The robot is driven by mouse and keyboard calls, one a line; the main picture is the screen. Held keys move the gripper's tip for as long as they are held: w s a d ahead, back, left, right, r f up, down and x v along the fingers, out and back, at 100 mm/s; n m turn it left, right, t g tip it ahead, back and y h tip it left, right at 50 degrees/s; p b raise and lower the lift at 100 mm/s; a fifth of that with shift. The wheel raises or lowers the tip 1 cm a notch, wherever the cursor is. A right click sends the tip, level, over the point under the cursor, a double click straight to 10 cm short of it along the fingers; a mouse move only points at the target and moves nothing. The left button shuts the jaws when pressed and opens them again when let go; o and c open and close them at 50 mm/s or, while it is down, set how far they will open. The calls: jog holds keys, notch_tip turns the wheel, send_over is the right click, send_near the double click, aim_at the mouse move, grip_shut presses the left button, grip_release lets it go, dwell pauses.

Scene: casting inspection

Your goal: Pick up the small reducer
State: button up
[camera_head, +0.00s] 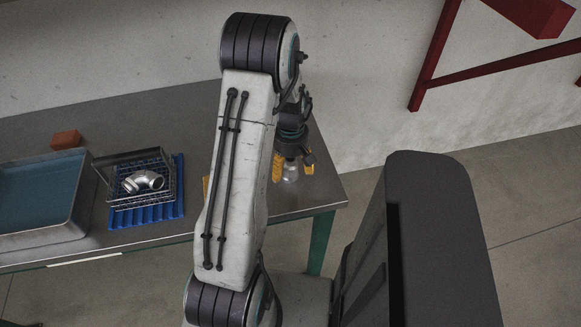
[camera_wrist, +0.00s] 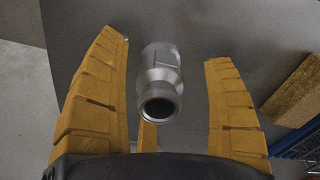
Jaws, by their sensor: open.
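The small reducer (camera_wrist: 160,82) is a grey metal piece with a wide end and a narrower round opening that faces the wrist camera. In the wrist view it lies between the yellow fingers of my gripper (camera_wrist: 168,75), with a gap on both sides, a little nearer the left finger. In the head view the reducer (camera_head: 291,172) stands on the grey table near its right end, directly below my gripper (camera_head: 293,166). My gripper is open, pointing down around it. My arm hides part of the table to the left of it.
A wire basket (camera_head: 152,197) with a shiny metal elbow (camera_head: 145,181) sits on a blue ribbed mat (camera_head: 170,213). A metal tray (camera_head: 88,200) with blue-green inside is at far left. An orange-brown block (camera_head: 66,140) lies behind it. The table's right edge is close to the reducer.

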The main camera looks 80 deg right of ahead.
jog(key=shift+f, duration=1.3)
jog(key=c, duration=1.4)
